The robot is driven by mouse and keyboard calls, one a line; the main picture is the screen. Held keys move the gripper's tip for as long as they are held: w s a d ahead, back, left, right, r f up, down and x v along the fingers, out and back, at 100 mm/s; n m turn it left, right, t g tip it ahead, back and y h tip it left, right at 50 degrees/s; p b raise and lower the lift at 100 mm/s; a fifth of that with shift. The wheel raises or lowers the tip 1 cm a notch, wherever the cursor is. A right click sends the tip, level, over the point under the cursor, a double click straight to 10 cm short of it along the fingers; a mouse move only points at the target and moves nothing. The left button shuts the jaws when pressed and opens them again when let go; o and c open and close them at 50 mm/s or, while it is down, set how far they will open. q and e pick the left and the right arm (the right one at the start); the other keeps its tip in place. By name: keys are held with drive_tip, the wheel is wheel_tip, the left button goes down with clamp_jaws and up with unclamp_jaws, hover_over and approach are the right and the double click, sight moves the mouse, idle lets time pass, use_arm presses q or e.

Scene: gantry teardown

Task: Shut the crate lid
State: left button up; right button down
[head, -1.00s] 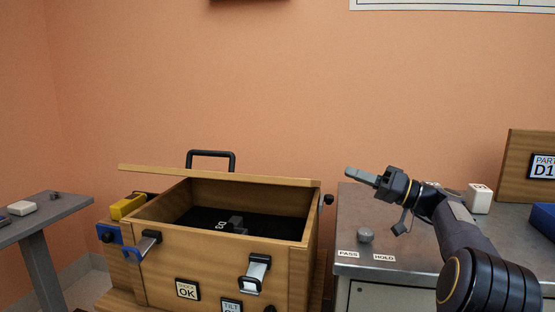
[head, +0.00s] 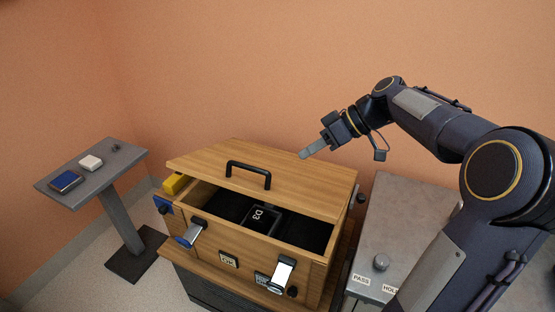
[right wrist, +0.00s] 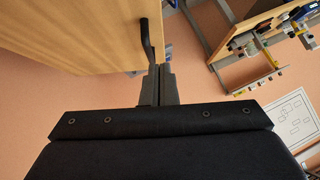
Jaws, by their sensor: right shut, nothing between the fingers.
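The wooden crate (head: 245,268) stands in the middle of the head view. Its wooden lid (head: 310,187), with a black handle (head: 248,172), is partly down over it; a wide gap shows along the front. A dark block marked D3 (head: 262,218) sits inside. My right gripper (head: 305,155) is shut and empty, its fingertips by the lid's far edge, to the right of the handle; contact cannot be told. In the right wrist view its fingers (right wrist: 159,84) appear beside the lid (right wrist: 80,30) and the handle (right wrist: 146,42). My left gripper is out of view.
Two metal latches, left (head: 196,229) and right (head: 281,273), stick out from the crate's front. A grey side table (head: 92,179) stands at left, a metal cabinet (head: 400,210) with a grey knob at right.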

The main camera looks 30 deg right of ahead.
drive_tip(key=x, duration=1)
drive_tip(key=shift+s+a+f+p, duration=0.1)
drive_tip(key=shift+a+f+p, duration=0.1)
drive_tip(key=shift+p, duration=0.15)
drive_tip(key=shift+s+a+f, duration=0.1)
drive_tip(key=shift+s+f, duration=0.05)
drive_tip(key=shift+f, duration=0.4)
drive_tip(key=shift+s+a+f, duration=0.1)
drive_tip(key=shift+s+f, duration=0.1)
drive_tip(key=shift+f, duration=0.4)
drive_tip(key=shift+s+a+f, duration=0.1)
drive_tip(key=shift+a+f, duration=0.1)
drive_tip(key=shift+f, duration=0.4)
